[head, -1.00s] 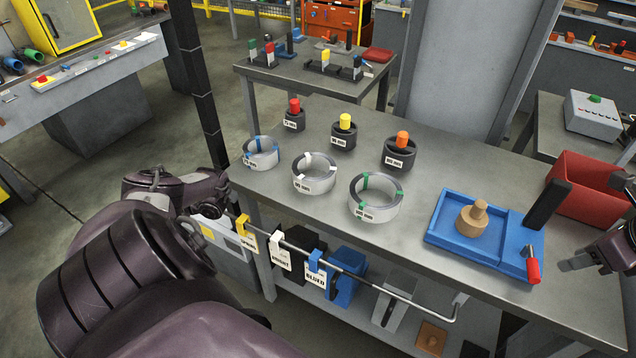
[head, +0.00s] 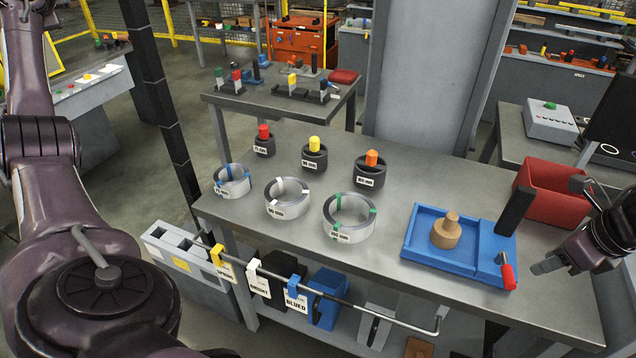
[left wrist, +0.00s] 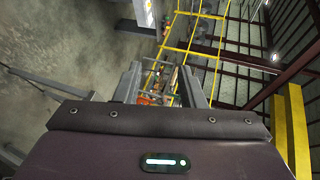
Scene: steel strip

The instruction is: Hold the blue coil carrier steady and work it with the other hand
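A blue tray-like fixture (head: 425,247) lies on the right part of the steel bench. It bears a tan knobbed block (head: 446,232), an upright black lever (head: 514,213) and a red handle (head: 508,276) at its front right corner. A steel coil with blue bands (head: 232,181) sits at the bench's left. I cannot tell which of these is the carrier. My right gripper (head: 547,266) is just right of the red handle, apparently apart from it; its finger gap is unclear.
Coils with white bands (head: 288,198) and green bands (head: 349,218) stand mid-bench, with dark weights (head: 370,172) behind. A red bin (head: 552,193) is behind the fixture. A rail (head: 360,306) with tags runs along the bench front. The left wrist view shows floor and yellow fencing (left wrist: 198,50).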

